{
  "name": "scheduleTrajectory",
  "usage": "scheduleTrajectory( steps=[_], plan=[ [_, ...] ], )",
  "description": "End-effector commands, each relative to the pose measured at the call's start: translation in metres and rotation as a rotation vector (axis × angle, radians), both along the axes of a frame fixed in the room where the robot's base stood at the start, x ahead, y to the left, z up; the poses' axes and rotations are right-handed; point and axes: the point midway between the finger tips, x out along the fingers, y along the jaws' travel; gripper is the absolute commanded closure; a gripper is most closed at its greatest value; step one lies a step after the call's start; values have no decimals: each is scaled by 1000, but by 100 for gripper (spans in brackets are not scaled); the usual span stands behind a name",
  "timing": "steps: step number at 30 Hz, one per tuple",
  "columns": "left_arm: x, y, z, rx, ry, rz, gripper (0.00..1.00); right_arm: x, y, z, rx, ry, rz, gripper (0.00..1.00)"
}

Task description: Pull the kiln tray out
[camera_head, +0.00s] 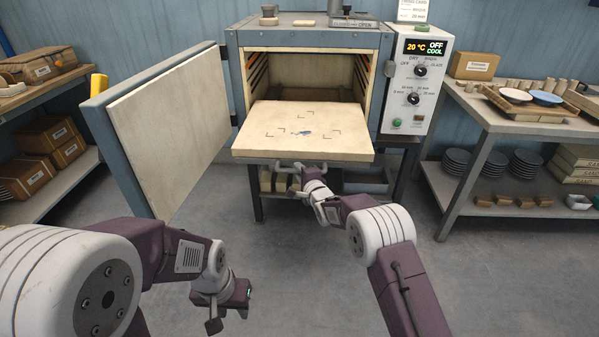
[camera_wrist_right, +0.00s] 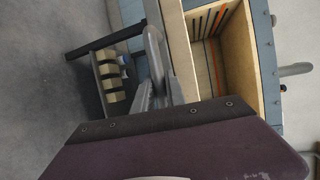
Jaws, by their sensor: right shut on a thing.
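The kiln tray (camera_head: 255,125) is a flat cream slab with corner marks and a small blue-grey stain. It sticks out level from the open kiln (camera_head: 310,38), its back part still inside the chamber. A grey bar handle (camera_head: 284,166) hangs at its front edge; it also shows in the right wrist view (camera_wrist_right: 153,42). My right gripper (camera_head: 303,178) is shut on this handle. Its fingers (camera_wrist_right: 160,92) meet at the bar in the wrist view. My left gripper (camera_head: 231,312) is low in front of the kiln, apart from everything, with its fingers spread and empty.
The kiln door (camera_head: 175,120) stands wide open on the left. The control box (camera_head: 415,80) reads 20 °C, OFF and COOL. A right-hand bench (camera_head: 500,122) holds plates and boxes; left shelves (camera_head: 58,186) hold cartons. The floor before the kiln is clear.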

Motion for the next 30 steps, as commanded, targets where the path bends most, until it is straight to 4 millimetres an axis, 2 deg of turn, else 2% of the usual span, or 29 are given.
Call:
scheduleTrajectory(
  steps=[8,9,11,22,26,30],
  plan=[
    [0,0,0,0,0,0,64,0,0,-1,-1,3,0,100],
    [0,0,0,0,0,0,64,0,0,-1,-1,2,0,75],
    [0,0,0,0,0,0,64,0,0,-1,-1,2,0,62],
    [0,0,1,0,0,0,64,-3,-1,2,0,0,0,62],
    [0,0,6,0,0,0,64,-15,-7,5,1,1,0,62],
    [0,0,11,0,0,0,64,-37,-16,10,-1,2,-1,62]
  ],
)
